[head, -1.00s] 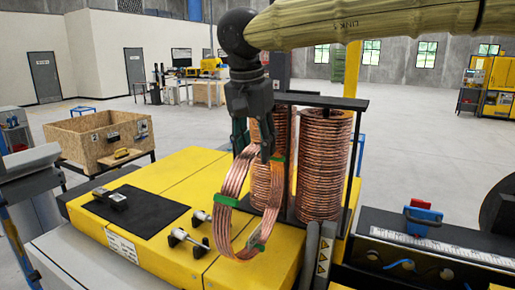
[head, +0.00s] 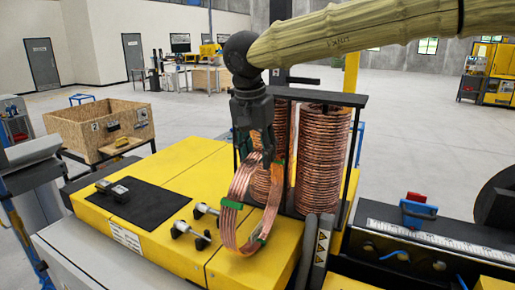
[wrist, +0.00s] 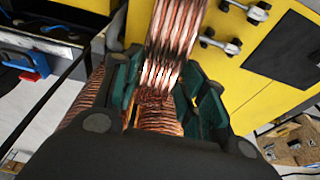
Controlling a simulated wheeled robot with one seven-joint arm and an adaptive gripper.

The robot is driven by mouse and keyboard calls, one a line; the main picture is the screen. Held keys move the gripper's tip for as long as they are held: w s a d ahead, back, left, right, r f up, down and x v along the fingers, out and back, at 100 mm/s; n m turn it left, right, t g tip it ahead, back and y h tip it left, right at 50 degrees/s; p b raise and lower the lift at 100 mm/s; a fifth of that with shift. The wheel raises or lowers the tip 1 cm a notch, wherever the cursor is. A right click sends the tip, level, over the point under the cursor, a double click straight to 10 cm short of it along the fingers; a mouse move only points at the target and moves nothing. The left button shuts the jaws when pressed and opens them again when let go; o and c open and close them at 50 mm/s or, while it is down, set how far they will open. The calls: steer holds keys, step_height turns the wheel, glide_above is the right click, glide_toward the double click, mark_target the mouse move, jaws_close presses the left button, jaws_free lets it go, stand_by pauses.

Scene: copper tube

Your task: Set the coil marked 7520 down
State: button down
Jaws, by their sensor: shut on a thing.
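A copper coil (head: 235,209) with green bands hangs upright from my gripper (head: 257,158), above the yellow machine top. My gripper is shut on the coil's upper edge; in the wrist view my gripper (wrist: 160,95) has its green-lined fingers on both sides of the coil's copper strands (wrist: 172,45). No number can be read on the coil. Tall copper coil stacks (head: 323,160) stand on a dark rack just behind and to the right of the held coil. Whether the coil's lower edge touches the yellow surface (head: 190,250) cannot be told.
Two metal clamps (head: 190,234) sit left of the coil. A wooden crate (head: 90,135) stands beyond. A blue-red part (head: 420,212) is at right.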

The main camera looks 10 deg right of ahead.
steer(key=shift+f, duration=0.1)
stand_by(0.3)
steer(key=c, duration=0.8)
jaws_free()
steer(key=shift+f, duration=0.1)
